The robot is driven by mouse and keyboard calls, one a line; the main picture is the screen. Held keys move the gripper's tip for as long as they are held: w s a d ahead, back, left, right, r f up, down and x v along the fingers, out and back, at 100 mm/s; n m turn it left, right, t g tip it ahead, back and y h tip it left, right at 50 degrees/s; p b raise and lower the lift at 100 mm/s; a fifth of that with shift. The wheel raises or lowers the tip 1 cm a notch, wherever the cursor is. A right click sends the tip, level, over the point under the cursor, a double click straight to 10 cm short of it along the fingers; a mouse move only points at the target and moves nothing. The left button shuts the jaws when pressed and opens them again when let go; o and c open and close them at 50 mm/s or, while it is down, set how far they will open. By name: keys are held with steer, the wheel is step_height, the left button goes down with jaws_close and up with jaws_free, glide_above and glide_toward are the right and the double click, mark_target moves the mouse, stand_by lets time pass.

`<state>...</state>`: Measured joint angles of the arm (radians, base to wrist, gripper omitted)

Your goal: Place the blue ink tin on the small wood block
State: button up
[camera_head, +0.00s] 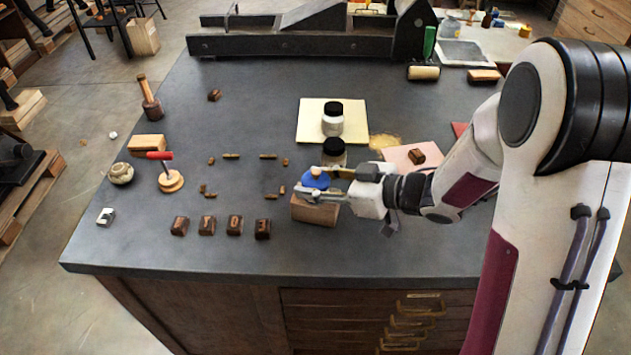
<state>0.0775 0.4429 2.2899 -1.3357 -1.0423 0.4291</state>
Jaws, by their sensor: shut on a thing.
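The blue ink tin (316,181) is between the fingers of my gripper (317,184), which is shut on it. The small wood block (316,213) is directly under the tin, near the front middle of the table. The tin looks upright. The fingers hide the join, so I cannot tell whether the tin rests on the block or hangs just above it.
Letter blocks (234,225) line the front left. Small brown pieces (269,156) lie mid-table.

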steer(key=shift+f, duration=0.1)
steer(key=o, duration=1.3)
steer(key=shift+v, duration=6.05)
steer(key=shift+w, duration=0.1)
